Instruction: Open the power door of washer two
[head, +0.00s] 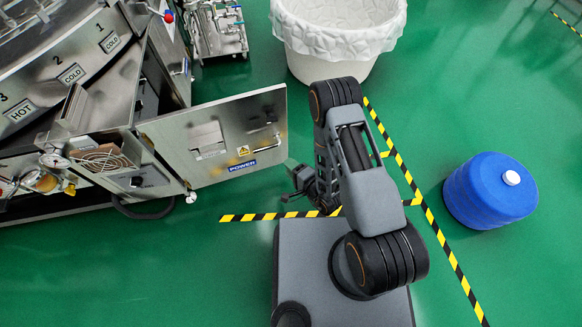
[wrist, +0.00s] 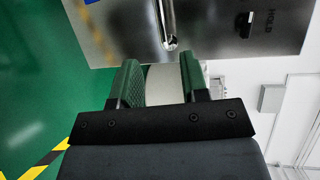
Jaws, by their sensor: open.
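The power door (head: 225,165) is a steel panel with a blue POWER label and a yellow warning sticker. In the head view it stands swung out from the washer (head: 60,70), with the washer's interior exposed behind it. My gripper (head: 298,182) is low, just right of the door's free end, partly hidden by my arm. In the wrist view my gripper (wrist: 160,82) is open, its two green-padded fingers apart. A steel panel (wrist: 220,45) with a bar handle (wrist: 167,25) lies just beyond the fingertips; contact cannot be told. No washer number is readable on the door.
A white lined bin (head: 340,40) stands behind my arm. A blue drum (head: 490,190) is at right. Yellow-black floor tape (head: 265,216) runs below the door. Gauges and a coil (head: 105,158) sit left of the door. Green floor is clear at lower left.

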